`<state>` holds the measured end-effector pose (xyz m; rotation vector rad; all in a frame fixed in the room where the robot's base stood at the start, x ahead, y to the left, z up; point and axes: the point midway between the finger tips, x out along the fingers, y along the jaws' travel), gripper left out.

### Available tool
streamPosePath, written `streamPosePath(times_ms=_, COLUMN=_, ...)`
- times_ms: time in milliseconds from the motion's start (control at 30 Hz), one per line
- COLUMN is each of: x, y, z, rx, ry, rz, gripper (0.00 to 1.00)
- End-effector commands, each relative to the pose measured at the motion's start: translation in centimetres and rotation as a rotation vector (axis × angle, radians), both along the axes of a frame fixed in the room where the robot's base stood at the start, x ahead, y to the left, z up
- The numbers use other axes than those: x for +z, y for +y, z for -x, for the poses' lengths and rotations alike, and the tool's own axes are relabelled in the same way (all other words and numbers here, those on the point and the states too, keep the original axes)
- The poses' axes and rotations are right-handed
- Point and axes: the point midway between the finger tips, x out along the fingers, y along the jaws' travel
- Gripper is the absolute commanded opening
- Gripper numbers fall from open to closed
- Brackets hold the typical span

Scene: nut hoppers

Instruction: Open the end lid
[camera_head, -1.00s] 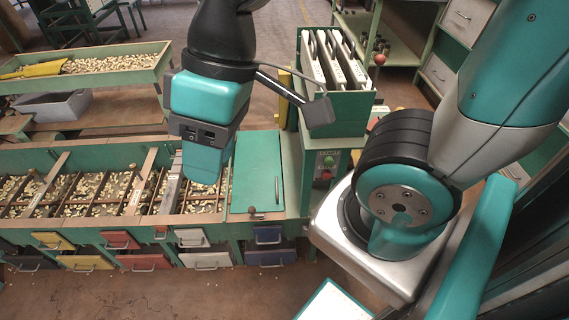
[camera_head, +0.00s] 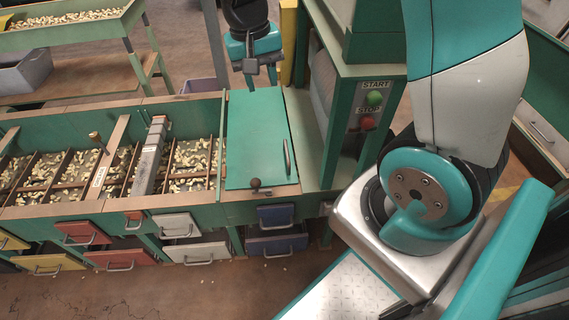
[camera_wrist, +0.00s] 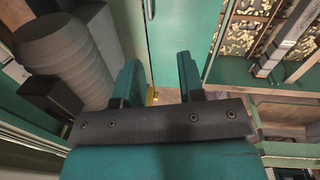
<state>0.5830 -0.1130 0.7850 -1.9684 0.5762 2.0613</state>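The end lid (camera_head: 256,140) is a flat green panel at the right end of the hopper row, lying closed over its bin. My gripper (camera_head: 262,79) is beyond the lid's far edge in the head view. In the wrist view its two teal fingers (camera_wrist: 157,68) are apart with nothing between them. The lid (camera_wrist: 182,35) shows past the fingertips there, with part of its handle (camera_wrist: 150,10) at the top.
Open hoppers with nuts (camera_head: 70,170) lie left of the lid. A green machine post with START and STOP buttons (camera_head: 368,110) stands close on the right. Coloured drawers (camera_head: 190,227) line the front below.

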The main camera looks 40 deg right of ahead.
Motion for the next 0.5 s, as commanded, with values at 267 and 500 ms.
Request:
streamPosePath(times_ms=267, x=-5.4, y=-3.0, z=-1.3, rx=-0.146, ry=0.023, rz=0.075, gripper=0.36)
streamPosePath(times_ms=500, x=-9.3, y=-3.7, z=-0.8, rx=-0.148, ry=0.028, rz=0.076, gripper=0.36)
